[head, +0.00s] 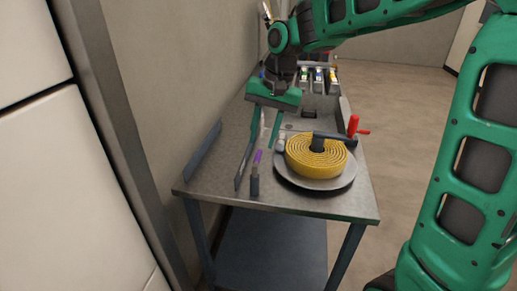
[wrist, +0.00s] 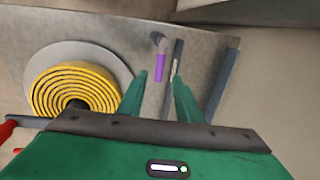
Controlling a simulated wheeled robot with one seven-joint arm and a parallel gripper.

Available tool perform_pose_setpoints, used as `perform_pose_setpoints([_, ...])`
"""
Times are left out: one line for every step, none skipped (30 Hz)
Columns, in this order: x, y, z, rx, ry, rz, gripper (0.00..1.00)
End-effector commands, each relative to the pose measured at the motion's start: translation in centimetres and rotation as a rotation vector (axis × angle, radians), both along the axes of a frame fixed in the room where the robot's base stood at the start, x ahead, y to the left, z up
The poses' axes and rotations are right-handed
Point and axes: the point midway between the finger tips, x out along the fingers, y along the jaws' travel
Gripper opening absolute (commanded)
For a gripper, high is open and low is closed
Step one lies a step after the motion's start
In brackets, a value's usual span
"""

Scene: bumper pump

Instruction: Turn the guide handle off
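A short lever with a purple sleeve and dark grey ends (head: 255,174) stands out near the table's front, left of the yellow coil; it may be the guide handle, but I cannot tell for certain. It also shows in the wrist view (wrist: 160,68), framed between my fingertips and apparently untouched. My gripper (head: 267,135) points down over the table, behind the lever in the head view. Its two green fingers are spread in the wrist view (wrist: 159,76), with nothing held between them.
A yellow coil (head: 308,163) sits on a round grey plate, with a black arm over it and a red crank (head: 353,126) beside it. A thin dark bar (head: 241,167) and a grey rail (head: 202,151) stand left of the lever. Small coloured items (head: 318,76) are at the table's far end.

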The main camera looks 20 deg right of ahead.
Motion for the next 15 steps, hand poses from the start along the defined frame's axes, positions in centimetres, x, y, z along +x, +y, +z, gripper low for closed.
perform_pose_setpoints([0.0,0.2,-1.0,0.000,0.004,0.001,0.32])
perform_pose_setpoints([0.0,0.2,-1.4,0.000,0.004,0.001,0.32])
perform_pose_setpoints([0.1,0.3,-2.0,0.000,0.002,0.001,0.32])
perform_pose_setpoints([0.1,0.4,-2.4,0.000,0.002,0.001,0.32])
perform_pose_setpoints([0.2,0.4,-2.8,-0.001,0.003,0.000,0.32])
perform_pose_setpoints([0.2,0.5,-3.2,0.000,0.002,0.000,0.32])
perform_pose_setpoints([0.3,0.6,-3.4,0.000,0.001,0.000,0.32])
perform_pose_setpoints([0.3,0.6,-3.7,0.000,0.001,0.000,0.32])
perform_pose_setpoints([0.3,0.7,-3.9,0.000,0.001,0.000,0.32])
perform_pose_setpoints([0.3,0.7,-4.1,0.000,0.000,0.000,0.32])
perform_pose_setpoints([0.4,0.7,-4.2,0.000,0.000,0.000,0.32])
perform_pose_setpoints([0.4,0.7,-4.3,0.000,-0.001,0.000,0.32])
perform_pose_setpoints([0.4,0.7,-4.4,0.000,-0.001,0.000,0.32])
perform_pose_setpoints([0.4,0.7,-4.4,0.000,-0.001,0.000,0.32])
perform_pose_setpoints([0.4,0.7,-4.5,0.000,-0.001,0.000,0.32])
